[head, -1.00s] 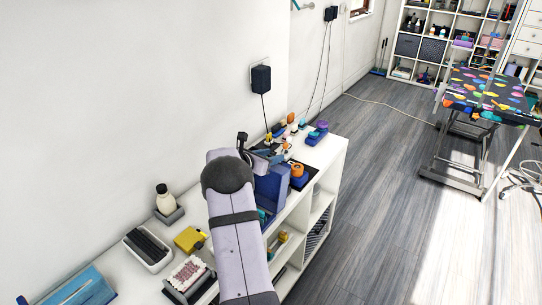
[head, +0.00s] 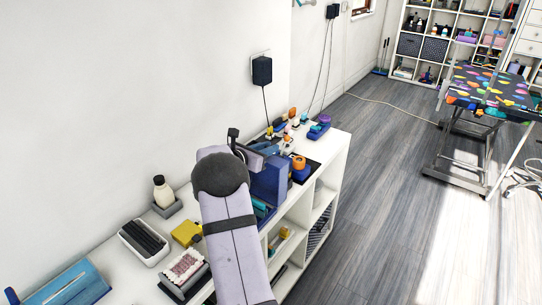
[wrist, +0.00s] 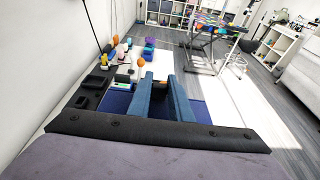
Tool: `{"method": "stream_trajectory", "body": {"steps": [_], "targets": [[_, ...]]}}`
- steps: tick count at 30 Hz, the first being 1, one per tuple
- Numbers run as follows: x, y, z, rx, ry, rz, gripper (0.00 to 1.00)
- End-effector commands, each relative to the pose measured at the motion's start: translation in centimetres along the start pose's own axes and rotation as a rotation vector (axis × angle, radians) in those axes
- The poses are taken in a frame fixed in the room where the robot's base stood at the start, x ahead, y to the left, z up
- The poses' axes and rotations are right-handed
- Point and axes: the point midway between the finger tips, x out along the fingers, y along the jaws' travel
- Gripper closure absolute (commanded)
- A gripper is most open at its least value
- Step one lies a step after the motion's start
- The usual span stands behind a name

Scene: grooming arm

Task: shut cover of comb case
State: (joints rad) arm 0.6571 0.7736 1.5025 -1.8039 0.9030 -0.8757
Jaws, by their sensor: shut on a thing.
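The comb case stands on the white counter, with its dark blue cover (head: 270,181) upright like a panel in the head view. Teal contents or tray (head: 262,208) show beside it, partly hidden by my arm. My gripper (wrist: 162,88) shows in the wrist view as two blue fingers with a narrow gap. Dark blue surfaces, which look like the cover (wrist: 199,112), show on both outer sides of the fingers. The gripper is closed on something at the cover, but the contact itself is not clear. In the head view my wrist hides most of the grip.
Several small bottles and grooming items crowd the counter beyond the case, including an orange-topped one (head: 298,162). A wall rises on the left.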

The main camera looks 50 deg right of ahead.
Motion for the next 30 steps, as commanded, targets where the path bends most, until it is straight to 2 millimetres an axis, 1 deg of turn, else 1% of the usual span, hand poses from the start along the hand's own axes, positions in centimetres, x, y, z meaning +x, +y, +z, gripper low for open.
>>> {"method": "stream_trajectory", "body": {"steps": [1,16,30], "targets": [[-0.3,0.1,-0.9,0.001,-0.024,0.003,1.00],[-5.5,0.1,-1.8,0.001,-0.290,0.003,1.00],[-10.7,0.1,-3.7,0.001,-0.559,0.003,1.00]]}}
